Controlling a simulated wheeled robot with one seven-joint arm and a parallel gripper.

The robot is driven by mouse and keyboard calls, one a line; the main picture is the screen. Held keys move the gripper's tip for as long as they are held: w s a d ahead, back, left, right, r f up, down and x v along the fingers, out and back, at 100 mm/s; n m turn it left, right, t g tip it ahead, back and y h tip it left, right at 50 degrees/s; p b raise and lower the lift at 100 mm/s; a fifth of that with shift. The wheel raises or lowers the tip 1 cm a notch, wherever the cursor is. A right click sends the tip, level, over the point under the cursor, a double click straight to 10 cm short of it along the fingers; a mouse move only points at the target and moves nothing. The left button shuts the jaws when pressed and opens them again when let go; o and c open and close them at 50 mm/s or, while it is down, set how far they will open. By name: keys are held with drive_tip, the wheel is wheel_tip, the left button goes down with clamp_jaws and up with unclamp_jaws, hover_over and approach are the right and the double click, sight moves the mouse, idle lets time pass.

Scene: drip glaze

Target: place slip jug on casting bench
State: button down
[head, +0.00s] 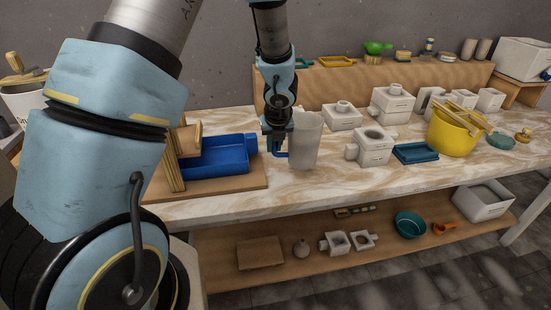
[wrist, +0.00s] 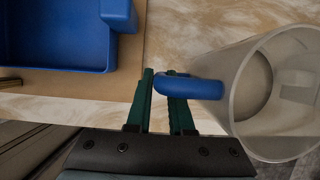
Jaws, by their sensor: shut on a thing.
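The slip jug (head: 305,142) is a tall, pale translucent vessel with a blue handle. In the wrist view the jug (wrist: 285,95) is at the right, and I look down into its mouth; it looks empty. My gripper (head: 276,148) is shut on the blue handle, and its green fingers (wrist: 162,90) sit on either side of the handle's end. The casting bench (head: 335,170) has a marbled cream and brown top. The jug is upright over the front part of the bench top. I cannot tell whether its base touches the surface.
A blue tray (head: 222,155) on a wooden board (head: 215,185) is left of the jug. White plaster moulds (head: 374,146), a dark blue tray (head: 416,153) and a yellow bucket (head: 453,135) stand to the right. A lower shelf (head: 380,255) holds more items. The bench's front strip is clear.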

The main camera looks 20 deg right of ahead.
sight(274, 155)
drive_tip(key=shift+f+b, duration=0.95)
drive_tip(key=shift+f, duration=0.8)
drive_tip(key=c, duration=1.3)
unclamp_jaws()
drive_tip(key=shift+f, duration=0.25)
drive_tip(key=o, duration=0.5)
drive_tip(key=shift+r, duration=0.1)
drive_tip(key=d+p+v, duration=0.1)
drive_tip(key=p+v, duration=0.3)
drive_tip(key=v, duration=0.8)
drive_tip(key=a+r+n+g+y, duration=0.1)
drive_tip(key=a+r+n, duration=0.3)
drive_tip(key=a+n, duration=1.05)
drive_tip(key=s+a+r+n+g, duration=0.1)
drive_tip(key=s+a+n, duration=0.2)
drive_tip(key=a+n, duration=0.3)
drive_tip(key=s+a+r+n, duration=0.2)
drive_tip(key=s+a+n, duration=0.2)
drive_tip(key=n, duration=1.2)
drive_tip(key=a, duration=0.3)
drive_tip(key=shift+a+g+h, duration=0.3)
drive_tip(key=shift+g, duration=0.1)
